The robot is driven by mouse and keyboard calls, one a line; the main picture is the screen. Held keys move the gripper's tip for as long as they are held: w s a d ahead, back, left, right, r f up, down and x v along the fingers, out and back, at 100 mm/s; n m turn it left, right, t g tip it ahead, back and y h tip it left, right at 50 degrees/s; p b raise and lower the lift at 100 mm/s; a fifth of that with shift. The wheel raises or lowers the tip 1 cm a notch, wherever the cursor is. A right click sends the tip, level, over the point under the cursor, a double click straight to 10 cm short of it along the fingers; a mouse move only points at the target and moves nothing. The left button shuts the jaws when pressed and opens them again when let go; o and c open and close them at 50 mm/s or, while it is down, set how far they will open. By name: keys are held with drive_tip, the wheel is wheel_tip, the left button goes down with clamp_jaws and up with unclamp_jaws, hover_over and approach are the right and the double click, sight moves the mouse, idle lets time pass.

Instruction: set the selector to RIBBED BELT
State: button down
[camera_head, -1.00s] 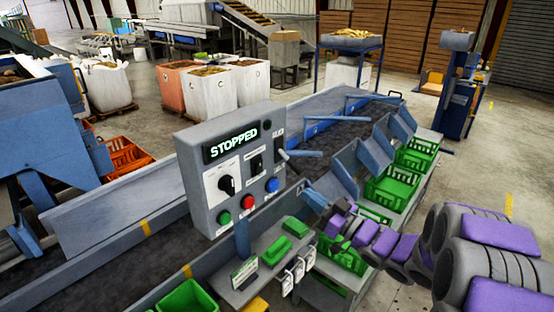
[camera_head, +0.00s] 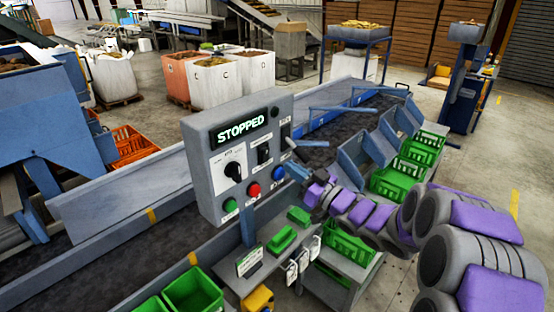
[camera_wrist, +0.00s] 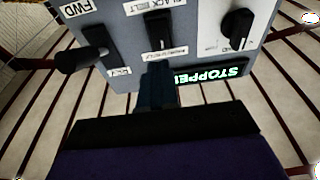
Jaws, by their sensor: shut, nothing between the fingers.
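The grey control panel (camera_head: 238,160) shows STOPPED on its display (camera_head: 242,128). The belt selector (camera_head: 263,153) is a black handle in the panel's middle column; it also shows in the wrist view (camera_wrist: 160,31), where the panel appears upside down. One label there reads BLACK BELT (camera_wrist: 157,6); the label at its other end is too small to read surely. I cannot tell which label the handle is set to. My gripper (camera_head: 291,166) is shut and empty in front of the panel's right side. In the wrist view my fingertips (camera_wrist: 158,68) are close to the selector; contact is unclear.
A round black knob (camera_head: 233,171) sits left of the selector and a lever (camera_head: 286,135) marked FWD sits right. Green (camera_head: 230,205), red (camera_head: 254,190) and blue (camera_head: 278,172) buttons lie below. Green crates (camera_head: 392,184) stand right, and a shelf (camera_head: 262,262) lies below the panel.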

sight(267, 151)
drive_tip(key=b+x, duration=0.1)
drive_tip(key=x, duration=0.4)
drive_tip(key=shift+a, duration=0.4)
drive_tip(key=shift+w+a+r, duration=0.2)
drive_tip(key=shift+w, duration=0.25)
drive_tip(key=shift+a, duration=0.15)
